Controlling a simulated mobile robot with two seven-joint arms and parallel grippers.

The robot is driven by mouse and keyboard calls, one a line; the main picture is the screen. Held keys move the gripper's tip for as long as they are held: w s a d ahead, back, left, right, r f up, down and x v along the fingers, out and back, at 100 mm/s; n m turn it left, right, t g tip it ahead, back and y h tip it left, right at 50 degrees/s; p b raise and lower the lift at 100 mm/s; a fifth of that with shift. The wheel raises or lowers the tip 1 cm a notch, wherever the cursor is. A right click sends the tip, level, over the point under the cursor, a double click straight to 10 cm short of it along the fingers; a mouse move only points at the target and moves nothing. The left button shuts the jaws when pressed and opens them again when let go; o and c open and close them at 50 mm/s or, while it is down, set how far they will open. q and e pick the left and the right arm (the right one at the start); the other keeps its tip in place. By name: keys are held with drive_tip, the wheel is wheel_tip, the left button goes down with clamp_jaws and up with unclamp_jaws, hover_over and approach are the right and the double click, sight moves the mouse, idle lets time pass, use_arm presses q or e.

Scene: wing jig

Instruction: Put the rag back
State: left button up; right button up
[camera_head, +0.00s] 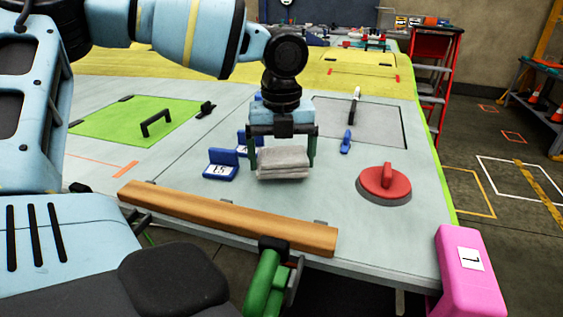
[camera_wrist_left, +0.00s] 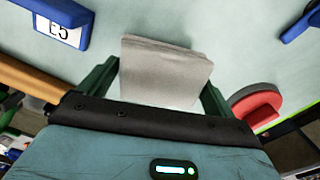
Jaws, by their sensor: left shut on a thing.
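The rag (camera_head: 283,163) is a folded light-grey cloth over the pale wing panel (camera_head: 231,120). My left gripper (camera_head: 282,154) is above it with its two green fingers at the rag's left and right sides, shut on it. In the left wrist view the rag (camera_wrist_left: 165,72) lies between the fingers (camera_wrist_left: 160,85), its folded layers showing at one edge. I cannot tell whether its underside touches the panel.
Blue number blocks (camera_head: 220,164) stand left of the rag. A red round handle (camera_head: 385,181) is to its right. A pink block (camera_head: 469,270) is at the front right corner.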

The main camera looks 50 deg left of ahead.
sight(282, 154)
use_arm(q)
drive_tip(key=shift+f, duration=0.95)
drive_tip(key=shift+f, duration=0.1)
drive_tip(key=o, duration=0.6)
wheel_tip(282, 154, up, 12)
drive_tip(key=shift+r, duration=0.15)
